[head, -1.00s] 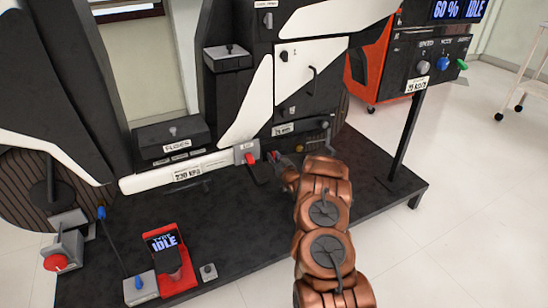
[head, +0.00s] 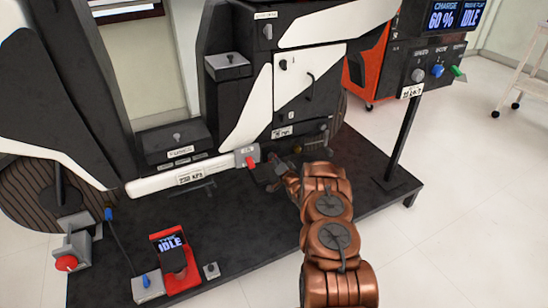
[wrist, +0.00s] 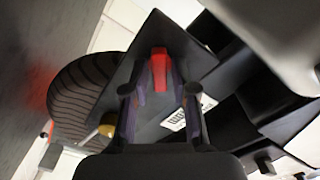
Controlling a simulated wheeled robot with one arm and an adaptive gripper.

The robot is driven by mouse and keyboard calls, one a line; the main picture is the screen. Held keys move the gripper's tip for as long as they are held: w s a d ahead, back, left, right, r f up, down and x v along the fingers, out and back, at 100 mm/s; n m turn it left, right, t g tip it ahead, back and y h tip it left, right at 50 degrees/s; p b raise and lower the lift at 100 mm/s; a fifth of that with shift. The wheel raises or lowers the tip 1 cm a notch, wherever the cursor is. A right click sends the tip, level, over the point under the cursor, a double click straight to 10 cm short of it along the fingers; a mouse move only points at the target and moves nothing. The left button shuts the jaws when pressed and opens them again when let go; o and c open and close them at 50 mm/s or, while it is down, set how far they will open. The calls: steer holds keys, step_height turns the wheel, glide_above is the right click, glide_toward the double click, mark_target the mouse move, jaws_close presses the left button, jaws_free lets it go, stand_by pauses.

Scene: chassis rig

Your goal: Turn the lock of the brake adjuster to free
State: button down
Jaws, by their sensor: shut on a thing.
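In the wrist view a red lever (wrist: 159,66) stands out from a dark plate. My gripper (wrist: 160,89) has its two fingers on either side of it, shut on it. In the head view my gripper (head: 279,175) is low in front of the black and white rig, with the copper arm behind it. The lever in its jaws is hidden there. I cannot read a lock marking on it. A brass ball knob (wrist: 107,130) is beside the left finger in the wrist view.
A grey box with a red tab (head: 251,162) is just left of my gripper, at the end of a white bar (head: 165,182). A striped wheel (wrist: 85,95) is close on the left in the wrist view. A post-mounted charge panel (head: 440,60) stands at right.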

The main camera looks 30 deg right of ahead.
steer(key=shift+m+p, duration=0.85)
steer(key=shift+m, duration=2.85)
steer(key=shift+f, duration=0.1)
steer(key=c, duration=1.2)
jaws_free()
steer(key=shift+o, duration=0.2)
steer(key=s, duration=1.2)
steer(key=shift+a, duration=0.45)
